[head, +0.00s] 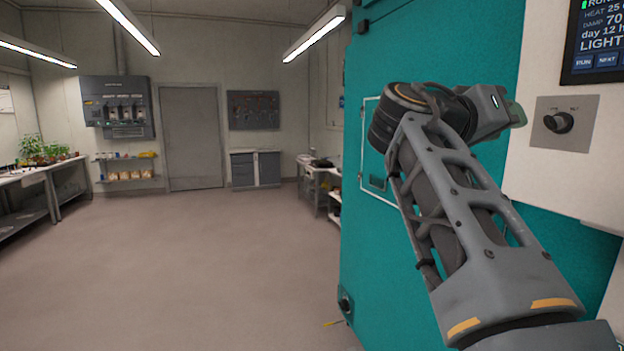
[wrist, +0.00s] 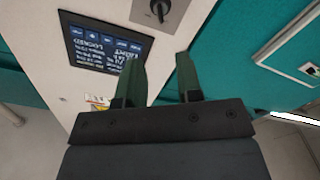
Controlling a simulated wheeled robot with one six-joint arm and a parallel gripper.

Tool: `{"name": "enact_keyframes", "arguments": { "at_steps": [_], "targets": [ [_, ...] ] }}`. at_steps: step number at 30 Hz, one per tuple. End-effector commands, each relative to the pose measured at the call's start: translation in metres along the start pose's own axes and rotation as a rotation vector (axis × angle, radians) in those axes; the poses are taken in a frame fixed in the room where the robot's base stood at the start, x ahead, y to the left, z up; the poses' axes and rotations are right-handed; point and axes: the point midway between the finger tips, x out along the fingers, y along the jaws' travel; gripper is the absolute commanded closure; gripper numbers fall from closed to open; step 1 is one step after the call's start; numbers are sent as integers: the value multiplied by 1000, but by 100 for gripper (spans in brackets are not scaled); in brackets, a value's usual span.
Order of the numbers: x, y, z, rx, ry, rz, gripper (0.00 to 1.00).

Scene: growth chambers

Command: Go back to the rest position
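My gripper (wrist: 160,62) shows in the wrist view with its two green fingers apart and nothing between them. Its fingers point towards the pale control panel (wrist: 88,20), with the dark rotary knob (wrist: 160,9) just beyond the fingertips. I cannot tell any contact. In the head view my arm is raised and bent in front of the teal chamber (head: 440,55), and the gripper end (head: 514,113) is left of the knob (head: 558,122), partly hidden by the wrist.
A lit screen (head: 600,45) sits above the knob; it also shows in the wrist view (wrist: 105,48). The chamber fills the right side. Open floor (head: 200,260) lies to the left, with a plant bench (head: 40,175), a grey door (head: 193,135) and a cabinet (head: 255,170) farther off.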

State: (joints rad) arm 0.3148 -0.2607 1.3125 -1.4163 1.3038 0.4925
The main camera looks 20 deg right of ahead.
Motion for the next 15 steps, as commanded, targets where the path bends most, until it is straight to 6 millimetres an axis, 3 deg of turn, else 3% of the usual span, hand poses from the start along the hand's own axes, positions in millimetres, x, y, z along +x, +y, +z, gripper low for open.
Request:
{"name": "enact_keyframes", "arguments": {
  "at_steps": [5,8,10,15],
  "targets": [
    [0,-8,-1,-49,8,-40,67],
    [2,-47,15,-131,-19,-159,67],
    [-1,-85,36,-204,-52,-279,67],
    [-38,-183,119,-371,-154,-655,67]
  ]
}}
